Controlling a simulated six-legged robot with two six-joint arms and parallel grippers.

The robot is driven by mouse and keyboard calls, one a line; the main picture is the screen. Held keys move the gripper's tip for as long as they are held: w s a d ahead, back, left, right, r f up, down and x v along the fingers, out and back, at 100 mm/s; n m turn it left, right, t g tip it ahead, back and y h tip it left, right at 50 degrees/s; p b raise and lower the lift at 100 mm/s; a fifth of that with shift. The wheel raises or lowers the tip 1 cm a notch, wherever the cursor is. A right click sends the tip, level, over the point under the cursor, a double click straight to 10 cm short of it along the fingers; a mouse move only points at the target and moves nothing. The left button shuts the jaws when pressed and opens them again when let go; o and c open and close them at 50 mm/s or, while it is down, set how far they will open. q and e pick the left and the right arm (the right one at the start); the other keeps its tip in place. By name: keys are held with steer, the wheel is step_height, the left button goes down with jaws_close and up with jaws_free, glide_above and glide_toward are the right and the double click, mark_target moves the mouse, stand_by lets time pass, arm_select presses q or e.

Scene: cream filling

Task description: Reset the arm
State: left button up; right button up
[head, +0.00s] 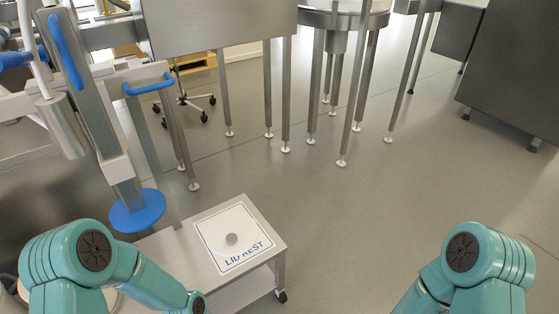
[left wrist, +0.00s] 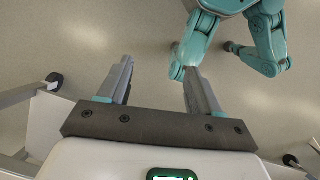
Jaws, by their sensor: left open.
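My left gripper (left wrist: 157,85) shows in the left wrist view with its two fingers wide apart and nothing between them. Beyond the fingers are bare floor and teal links of my own body. In the head view my left arm (head: 85,262) comes in at the lower left, and its gripper is not visible there. My right arm (head: 468,262) is at the lower right of the head view, with its gripper out of frame.
A machine with a blue disc (head: 137,211) stands at the left. Steel table legs are behind. The floor (head: 370,220) at centre right is clear.

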arm_select(q)
steer(key=s+d+f+m+t, duration=0.1)
steer(key=s+d+m, duration=0.15)
steer(key=s, duration=0.25)
step_height(320, 180, up, 25)
steer(key=w+m+t+p, duration=0.2)
steer(key=m+p, duration=0.3)
steer(key=p, duration=2)
steer(key=shift+a+r+t+p, duration=0.2)
steer(key=shift+a+t+p, duration=0.15)
steer(key=shift+t, duration=0.15)
steer(key=shift+w, duration=0.1)
